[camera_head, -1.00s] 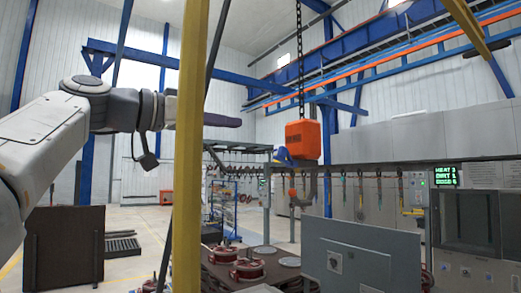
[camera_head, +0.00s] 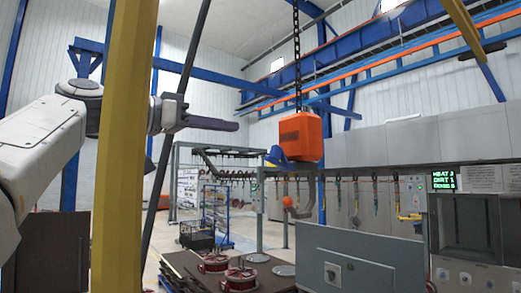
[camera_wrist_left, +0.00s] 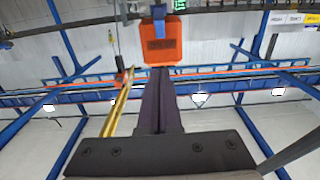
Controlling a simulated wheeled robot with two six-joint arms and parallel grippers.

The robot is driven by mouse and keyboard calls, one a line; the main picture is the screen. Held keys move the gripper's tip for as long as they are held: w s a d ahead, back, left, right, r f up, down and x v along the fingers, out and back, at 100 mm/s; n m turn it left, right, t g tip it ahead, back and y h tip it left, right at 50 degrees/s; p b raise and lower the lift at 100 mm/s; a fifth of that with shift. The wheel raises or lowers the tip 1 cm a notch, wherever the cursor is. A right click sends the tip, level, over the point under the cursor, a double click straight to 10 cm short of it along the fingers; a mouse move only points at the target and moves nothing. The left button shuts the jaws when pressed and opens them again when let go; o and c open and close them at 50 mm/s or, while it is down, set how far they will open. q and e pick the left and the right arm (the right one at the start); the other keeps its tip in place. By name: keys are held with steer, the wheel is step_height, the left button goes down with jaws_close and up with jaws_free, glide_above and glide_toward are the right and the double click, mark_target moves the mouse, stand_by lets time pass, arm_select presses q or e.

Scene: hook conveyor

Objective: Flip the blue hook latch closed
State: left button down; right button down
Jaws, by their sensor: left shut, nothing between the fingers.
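An orange hoist block (camera_head: 301,137) hangs on a dark chain right of centre in the head view. The blue hook latch (camera_head: 279,158) sits at its lower left, above the grey hook (camera_head: 303,205). My left gripper (camera_head: 236,126) is shut and empty, pointing right toward the block, with a gap in the picture between its tips and the latch. In the left wrist view the shut fingers (camera_wrist_left: 160,74) point at the orange block (camera_wrist_left: 163,45), with the blue latch (camera_wrist_left: 158,20) showing against it. My right gripper is not in view.
A yellow post (camera_head: 122,150) stands in front of my left arm. A grey cabinet (camera_head: 360,258) stands below right of the hook. A dark table (camera_head: 190,265) with red reels (camera_head: 240,278) is at bottom centre. Air around the block looks clear.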

mark_target(274, 150)
arm_select(q)
steer(key=p+x, duration=0.5)
steer(key=x, duration=0.5)
steer(key=f, duration=0.2)
steer(key=s+a+f, duration=0.1)
steer(key=shift+f+b, duration=0.25)
steer(key=shift+b, duration=0.1)
steer(key=shift+f, duration=0.1)
